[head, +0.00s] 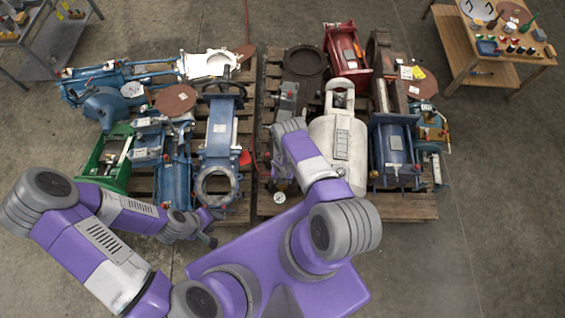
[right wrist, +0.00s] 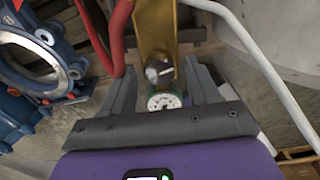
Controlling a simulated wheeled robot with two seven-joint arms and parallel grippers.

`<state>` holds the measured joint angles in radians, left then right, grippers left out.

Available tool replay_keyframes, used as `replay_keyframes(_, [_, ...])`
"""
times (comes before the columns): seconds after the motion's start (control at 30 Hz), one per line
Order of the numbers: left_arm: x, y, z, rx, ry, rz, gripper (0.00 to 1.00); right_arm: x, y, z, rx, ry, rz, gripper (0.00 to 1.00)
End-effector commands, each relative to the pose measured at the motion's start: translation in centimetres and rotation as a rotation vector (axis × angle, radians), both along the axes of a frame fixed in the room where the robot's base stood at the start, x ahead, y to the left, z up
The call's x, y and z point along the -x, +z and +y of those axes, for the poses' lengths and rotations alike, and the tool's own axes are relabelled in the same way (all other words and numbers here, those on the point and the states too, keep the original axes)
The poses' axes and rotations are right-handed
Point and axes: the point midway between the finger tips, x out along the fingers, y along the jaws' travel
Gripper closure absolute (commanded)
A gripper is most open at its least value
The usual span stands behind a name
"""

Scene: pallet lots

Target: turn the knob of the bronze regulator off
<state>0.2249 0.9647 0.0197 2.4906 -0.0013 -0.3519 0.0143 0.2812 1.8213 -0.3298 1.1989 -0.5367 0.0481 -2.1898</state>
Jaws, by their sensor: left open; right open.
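The bronze regulator (right wrist: 157,35) is a gold-brown upright body in the right wrist view. Its dark knob with a pale bar (right wrist: 158,71) faces me, with a small round gauge (right wrist: 165,102) just below. My right gripper (right wrist: 160,76) is open, with one finger on each side of the knob and visible gaps; whether it touches is not clear. In the head view a small white dial (head: 279,197) shows beside my right arm, which hides the right gripper. My left gripper (head: 211,229) is open and empty, low in front of the left pallet.
A red hose (right wrist: 117,35) runs left of the regulator and a white pipe (right wrist: 265,65) curves past on the right. A white tank (head: 338,135) stands close to my right arm. A blue flanged valve (head: 218,150) stands left. Open floor (head: 480,180) lies right.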

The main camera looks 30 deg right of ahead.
Motion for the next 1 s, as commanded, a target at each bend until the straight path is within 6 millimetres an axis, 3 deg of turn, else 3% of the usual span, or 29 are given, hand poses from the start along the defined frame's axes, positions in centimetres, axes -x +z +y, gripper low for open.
replay_keyframes(0.23, [0.0, 0.04, -0.01, 0.0, 0.0, 0.0, 0.57, -0.03, -0.01, 0.01, 0.0, -0.001, 0.0, 0.4])
replay_keyframes(0.6, [-0.01, 0.03, -0.01, 0.0, 0.0, 0.0, 0.57, -0.03, 0.01, -0.01, 0.0, -0.001, 0.0, 0.96])
replay_keyframes(1.0, [-0.01, -0.73, -0.01, 0.0, 0.0, 0.0, 0.57, -0.12, -0.1, -0.02, 0.001, -0.083, -0.001, 0.96])
